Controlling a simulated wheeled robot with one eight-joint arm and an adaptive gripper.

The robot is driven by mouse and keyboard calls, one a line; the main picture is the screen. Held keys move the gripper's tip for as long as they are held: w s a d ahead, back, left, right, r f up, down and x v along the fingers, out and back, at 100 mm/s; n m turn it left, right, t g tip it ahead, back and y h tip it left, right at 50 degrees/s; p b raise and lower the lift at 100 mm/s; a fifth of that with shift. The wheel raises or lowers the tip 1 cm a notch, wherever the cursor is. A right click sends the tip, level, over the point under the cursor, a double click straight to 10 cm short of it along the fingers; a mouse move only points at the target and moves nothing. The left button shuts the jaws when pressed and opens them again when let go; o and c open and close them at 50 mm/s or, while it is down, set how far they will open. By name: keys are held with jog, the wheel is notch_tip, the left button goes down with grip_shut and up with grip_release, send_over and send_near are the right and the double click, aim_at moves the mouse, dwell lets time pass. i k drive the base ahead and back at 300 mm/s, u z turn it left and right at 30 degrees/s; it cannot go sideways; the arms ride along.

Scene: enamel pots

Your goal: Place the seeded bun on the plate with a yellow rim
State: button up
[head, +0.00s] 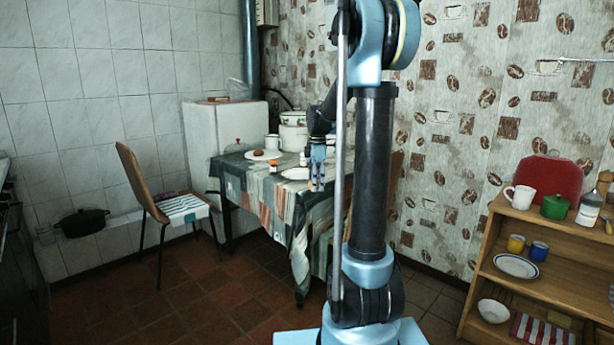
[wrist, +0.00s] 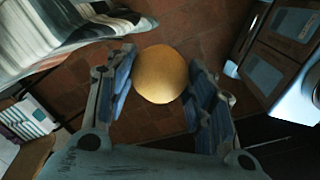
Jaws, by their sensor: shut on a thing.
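My gripper (wrist: 160,95) is shut on a round tan bun (wrist: 160,74), which sits between its two blue fingers. No seeds show on the side facing the wrist camera. In the head view my gripper (head: 318,182) points down at the table's front right side; the bun is too small to make out there. A white plate (head: 297,173) lies on the table close to the left of my gripper. Another white plate (head: 251,157), farther back, bears a brown round bun (head: 259,152). I cannot tell the rim colour of either plate.
The table has a patchwork cloth (head: 232,168); its edge also shows in the wrist view (wrist: 60,35), with tiled floor below the bun. A white pot (head: 293,135), a mug (head: 272,142) and small jars stand on it. A chair (head: 140,180) stands left. A shelf (head: 545,290) stands right.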

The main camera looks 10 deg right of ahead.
aim_at(301, 177)
jog(key=u, duration=0.05)
jog(key=i, duration=1.35)
